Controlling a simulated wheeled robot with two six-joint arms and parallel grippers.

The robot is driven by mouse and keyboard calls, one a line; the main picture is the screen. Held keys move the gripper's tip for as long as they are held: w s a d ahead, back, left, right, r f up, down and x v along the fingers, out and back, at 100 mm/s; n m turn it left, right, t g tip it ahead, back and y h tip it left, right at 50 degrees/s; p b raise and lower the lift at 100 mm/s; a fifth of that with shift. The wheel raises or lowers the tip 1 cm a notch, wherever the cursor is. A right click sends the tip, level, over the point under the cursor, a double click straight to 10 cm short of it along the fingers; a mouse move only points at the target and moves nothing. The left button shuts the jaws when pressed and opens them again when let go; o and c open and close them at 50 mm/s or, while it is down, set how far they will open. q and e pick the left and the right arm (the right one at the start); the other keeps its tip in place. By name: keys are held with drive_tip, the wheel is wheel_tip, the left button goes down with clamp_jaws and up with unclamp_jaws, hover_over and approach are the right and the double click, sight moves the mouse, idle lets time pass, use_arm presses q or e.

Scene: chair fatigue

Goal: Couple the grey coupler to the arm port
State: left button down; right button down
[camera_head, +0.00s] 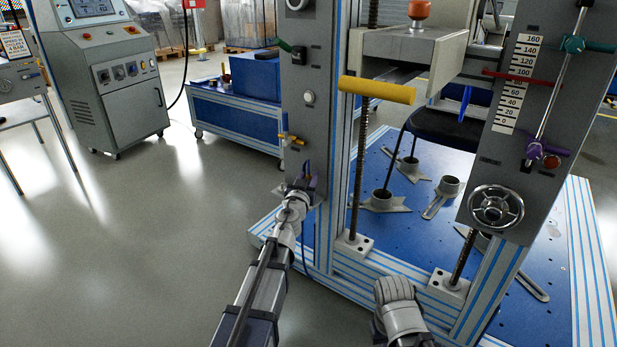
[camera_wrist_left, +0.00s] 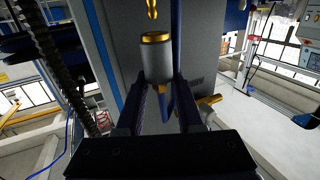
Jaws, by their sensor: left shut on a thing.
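My left gripper (camera_head: 308,178) is at the lower front of the left grey column in the head view. In the left wrist view its two dark fingers (camera_wrist_left: 160,108) are shut on the grey coupler (camera_wrist_left: 157,62), a short grey cylinder with a gold ring at its far end. A brass fitting (camera_wrist_left: 152,9), perhaps the arm port, lies beyond that end, roughly in line with it, and a gap shows between them. In the head view the coupler is too small and covered to make out. The ribbed end of my right arm (camera_head: 394,290) is at the bottom; no fingers show there.
The left grey column (camera_head: 301,105) stands close to my left gripper and carries a small yellow-orange valve (camera_head: 290,138). A yellow bar (camera_head: 376,90) juts out at the middle. The blue plate (camera_head: 405,220) holds several grey fixtures. The floor to the left is clear.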

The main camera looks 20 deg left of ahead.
use_arm(q)
drive_tip(key=shift+f+b, duration=1.45)
drive_tip(key=shift+c, duration=2.3)
unclamp_jaws()
drive_tip(key=s, duration=0.7)
drive_tip(key=shift+s+d, duration=0.15)
drive_tip(key=shift+s, duration=0.25)
drive_tip(key=shift+s, duration=0.1)
